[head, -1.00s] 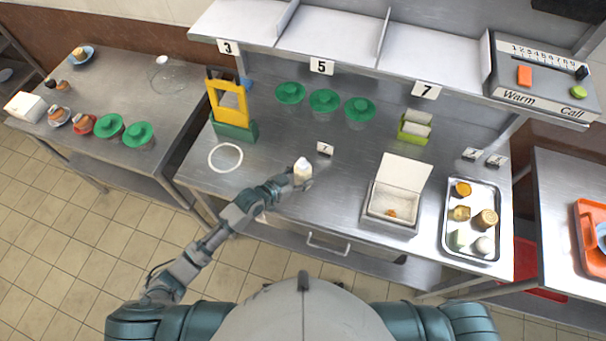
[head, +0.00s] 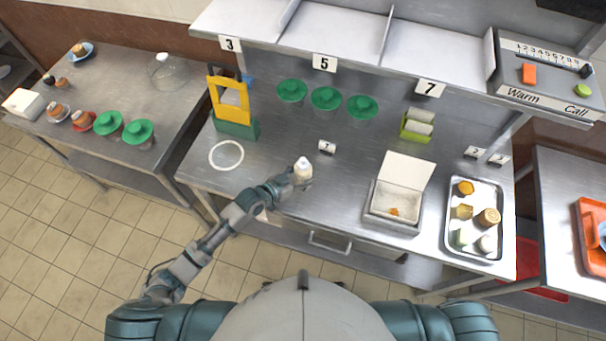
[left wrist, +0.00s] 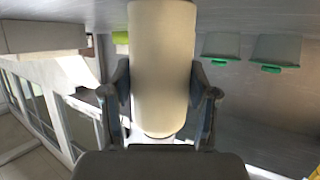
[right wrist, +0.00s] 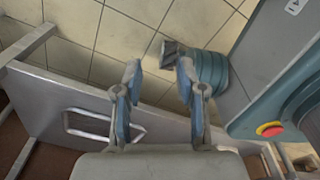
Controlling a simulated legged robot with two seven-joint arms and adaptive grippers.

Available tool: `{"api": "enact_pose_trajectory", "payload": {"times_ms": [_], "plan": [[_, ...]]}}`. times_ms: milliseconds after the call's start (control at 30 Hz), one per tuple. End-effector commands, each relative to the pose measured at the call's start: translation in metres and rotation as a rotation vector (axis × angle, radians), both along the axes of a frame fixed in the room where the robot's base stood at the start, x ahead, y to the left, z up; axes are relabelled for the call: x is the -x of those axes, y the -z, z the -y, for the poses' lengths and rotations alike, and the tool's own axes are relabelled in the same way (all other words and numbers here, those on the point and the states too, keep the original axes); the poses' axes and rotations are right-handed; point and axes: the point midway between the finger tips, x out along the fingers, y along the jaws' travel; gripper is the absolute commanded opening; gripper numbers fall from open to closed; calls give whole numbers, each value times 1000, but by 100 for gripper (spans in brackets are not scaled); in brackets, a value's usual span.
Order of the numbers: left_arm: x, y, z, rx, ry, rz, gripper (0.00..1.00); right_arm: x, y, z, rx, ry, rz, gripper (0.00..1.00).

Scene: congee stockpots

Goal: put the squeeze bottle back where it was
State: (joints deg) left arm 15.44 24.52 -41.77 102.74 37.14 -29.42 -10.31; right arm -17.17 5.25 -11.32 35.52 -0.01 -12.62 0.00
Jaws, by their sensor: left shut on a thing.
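The squeeze bottle (head: 303,168) is a small cream-white bottle with a pale tip, above the middle table near a small number card. My left gripper (head: 300,181) is shut on it. In the left wrist view the bottle (left wrist: 160,70) fills the middle, between the two fingers of the left gripper (left wrist: 161,105). Whether its base touches the table I cannot tell. A white ring mark (head: 226,155) lies on the table to the left of the bottle. My right gripper (right wrist: 157,80) is open and empty in the right wrist view, with floor tiles behind it.
A white open-lidded box (head: 393,212) and a metal tray (head: 451,239) of food stand to the right. Green-lidded cups (head: 326,99) stand behind, with a yellow-green holder (head: 233,115) at back left. The small card (head: 327,147) is just behind the bottle.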

Motion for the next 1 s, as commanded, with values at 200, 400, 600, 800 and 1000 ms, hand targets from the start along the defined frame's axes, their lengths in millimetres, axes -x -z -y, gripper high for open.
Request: {"api": "enact_pose_trajectory", "payload": {"times_ms": [200,400,600,800,1000], "plan": [[0,0,2,-1,0,2,88,0,0,-7,-8,2,0,40],[0,1,2,-4,0,0,88,0,0,-18,-21,2,0,40],[9,-4,-10,-5,-1,1,88,1,0,-11,-13,1,0,40],[36,-20,-41,-5,0,0,88,1,0,-11,-12,1,-1,40],[60,-35,-69,-3,1,-1,88,1,0,-11,-12,2,-1,40]]}}
